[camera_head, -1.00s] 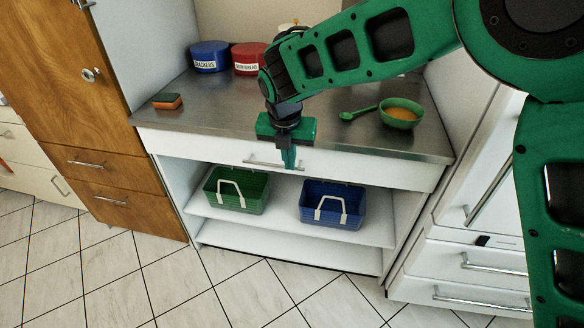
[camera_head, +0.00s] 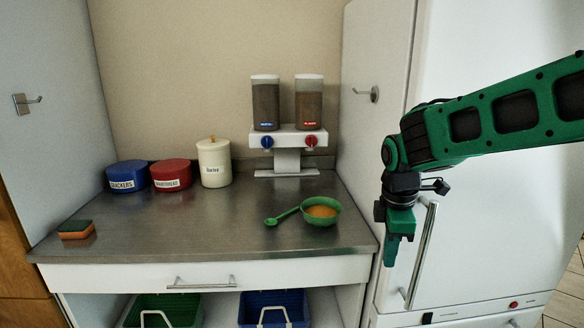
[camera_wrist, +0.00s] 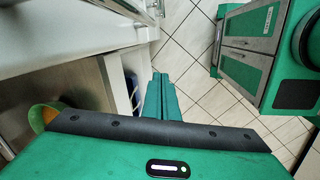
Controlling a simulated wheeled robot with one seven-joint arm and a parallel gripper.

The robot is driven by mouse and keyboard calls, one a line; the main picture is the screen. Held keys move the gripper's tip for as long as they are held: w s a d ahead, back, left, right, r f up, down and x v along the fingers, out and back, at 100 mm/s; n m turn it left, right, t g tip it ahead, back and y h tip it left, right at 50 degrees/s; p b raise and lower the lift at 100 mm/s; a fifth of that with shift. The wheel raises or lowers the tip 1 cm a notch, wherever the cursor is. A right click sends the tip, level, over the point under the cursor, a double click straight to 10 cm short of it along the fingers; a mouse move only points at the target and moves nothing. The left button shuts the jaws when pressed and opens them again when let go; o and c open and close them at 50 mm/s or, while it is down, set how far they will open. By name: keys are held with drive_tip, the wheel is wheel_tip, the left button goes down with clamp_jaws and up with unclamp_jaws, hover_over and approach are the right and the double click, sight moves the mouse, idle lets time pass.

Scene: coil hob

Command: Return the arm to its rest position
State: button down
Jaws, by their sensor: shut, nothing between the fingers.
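My gripper (camera_head: 391,262) hangs pointing down at the right in the head view, in front of the white fridge-like cabinet and its long upright handle. Its green fingers are together with nothing between them. The wrist view also shows the closed fingers (camera_wrist: 162,98) above the tiled floor. My green arm reaches in from the right edge of the head view. The gripper is right of the steel counter (camera_head: 190,230), and no contact with the cabinet can be made out.
On the counter are a green bowl (camera_head: 321,212) with orange contents, a green spoon (camera_head: 283,216), a sponge (camera_head: 76,230), blue (camera_head: 126,176) and red (camera_head: 171,175) tins, a white canister (camera_head: 214,163) and a dispenser (camera_head: 287,135). Green (camera_head: 165,311) and blue (camera_head: 273,309) baskets sit below.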

drive_tip(key=s+d+m, duration=1.1)
drive_tip(key=s+d, duration=0.1)
drive_tip(key=d, duration=0.2)
drive_tip(key=s+d+m, duration=0.2)
drive_tip(key=s+m, duration=0.3)
drive_tip(key=s, duration=0.2)
drive_tip(key=s+d+f+m+g+y, duration=0.1)
drive_tip(key=s+d+m, duration=0.1)
drive_tip(key=s+m, duration=0.4)
drive_tip(key=shift+s+d+f, duration=0.25)
drive_tip(key=shift+s+d, duration=0.1)
drive_tip(key=shift+s, duration=0.3)
